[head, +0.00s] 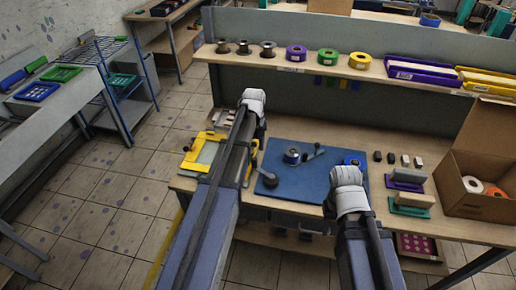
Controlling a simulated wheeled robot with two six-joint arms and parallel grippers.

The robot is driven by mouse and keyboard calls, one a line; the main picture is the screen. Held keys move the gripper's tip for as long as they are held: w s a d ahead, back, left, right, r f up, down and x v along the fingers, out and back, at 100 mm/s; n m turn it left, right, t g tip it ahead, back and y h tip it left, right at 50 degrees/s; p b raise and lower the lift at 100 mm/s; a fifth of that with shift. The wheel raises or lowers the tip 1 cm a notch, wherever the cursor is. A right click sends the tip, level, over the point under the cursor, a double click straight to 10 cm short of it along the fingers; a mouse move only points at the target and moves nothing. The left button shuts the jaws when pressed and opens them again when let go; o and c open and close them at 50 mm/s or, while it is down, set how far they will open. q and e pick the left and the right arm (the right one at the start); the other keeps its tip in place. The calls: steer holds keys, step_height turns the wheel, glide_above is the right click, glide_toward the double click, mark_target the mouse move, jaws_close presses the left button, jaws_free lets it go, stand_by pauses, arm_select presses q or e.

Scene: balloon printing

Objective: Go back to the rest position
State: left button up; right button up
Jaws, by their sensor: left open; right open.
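My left gripper (254,98) is raised over the back left part of the workbench, in front of the shelf. My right gripper (347,178) is over the front right part of the blue mat (287,187). Both are open and nothing shows in them; the fingertips are hard to make out. On the mat stand a round blue and silver piece (292,156) and a dark piece with a lever (314,150). A yellow frame (197,157) lies left of the mat, partly hidden by my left arm.
A shelf (340,67) with several tape rolls and a purple tray (424,72) runs along the back. Small dark and white blocks (391,157) lie right of the mat. A cardboard box (490,165) stands at the far right. A blue rack (104,70) stands left across open floor.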

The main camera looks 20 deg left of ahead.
stand_by(0.3)
arm_select(q)
steer(key=s+d+f+n+b, duration=0.2)
steer(key=s+d+n, duration=0.8)
steer(key=s, duration=0.1)
steer(key=s+d+f+n+y+b, duration=0.1)
steer(key=s+d+f+n+b, duration=0.2)
steer(key=s+d+n, duration=0.8)
steer(key=shift+s+d, duration=0.25)
steer(key=shift+s, duration=0.15)
steer(key=shift+c, duration=0.2)
